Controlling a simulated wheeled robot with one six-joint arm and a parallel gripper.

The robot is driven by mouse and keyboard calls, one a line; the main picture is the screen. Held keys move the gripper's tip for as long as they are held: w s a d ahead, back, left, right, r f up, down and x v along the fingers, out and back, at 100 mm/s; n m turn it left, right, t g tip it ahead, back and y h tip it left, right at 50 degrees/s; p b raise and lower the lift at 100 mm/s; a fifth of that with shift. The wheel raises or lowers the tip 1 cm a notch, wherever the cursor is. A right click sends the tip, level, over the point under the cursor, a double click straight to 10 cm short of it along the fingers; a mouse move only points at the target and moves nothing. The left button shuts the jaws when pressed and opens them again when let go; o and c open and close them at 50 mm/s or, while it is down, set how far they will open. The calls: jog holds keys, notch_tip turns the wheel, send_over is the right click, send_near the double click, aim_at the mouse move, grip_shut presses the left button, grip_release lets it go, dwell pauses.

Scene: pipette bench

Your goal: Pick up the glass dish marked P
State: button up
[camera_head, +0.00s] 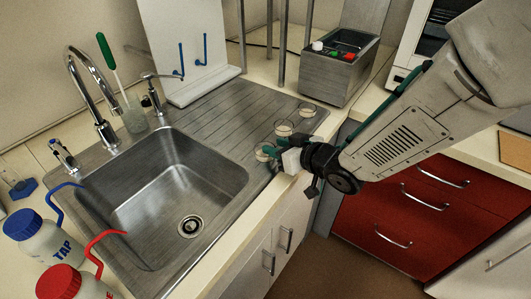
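Three small round glass dishes stand on the draining board's right end, near the front edge. The far dish (307,110) is clear of my gripper. No letter P is readable on any dish, so I cannot tell which is marked.
A steel sink basin (172,196) with a tall tap (90,95) lies to the left. A water bath (338,70) stands behind. Blue-capped (45,240) and red-capped (70,283) wash bottles are front left. The ridged draining board (225,115) has free room.

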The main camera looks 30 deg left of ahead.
jog(key=shift+x, duration=0.8)
grip_shut()
